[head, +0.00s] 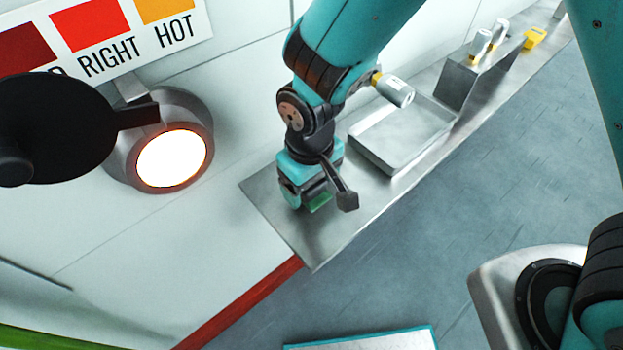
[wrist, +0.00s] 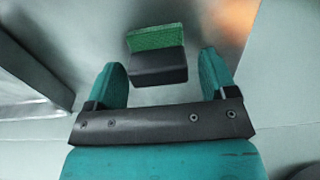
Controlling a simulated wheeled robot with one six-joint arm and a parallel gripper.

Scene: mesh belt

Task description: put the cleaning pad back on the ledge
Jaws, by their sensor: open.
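The cleaning pad (wrist: 157,58) has a green face and a dark grey body. In the wrist view it sits on the metal ledge, between and just beyond the open fingers of my gripper (wrist: 160,82), with clear space on both sides. In the head view only a green bit of the pad (head: 319,203) shows under my gripper (head: 315,200), which is over the near end of the ledge (head: 320,240). The rest of the pad is hidden by the gripper.
A shallow metal tray (head: 400,135) lies on the ledge right of my gripper. A metal block (head: 475,75) with white-capped fittings and a yellow piece (head: 535,38) are farther along. A round glowing lamp (head: 172,158) is on the wall at left.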

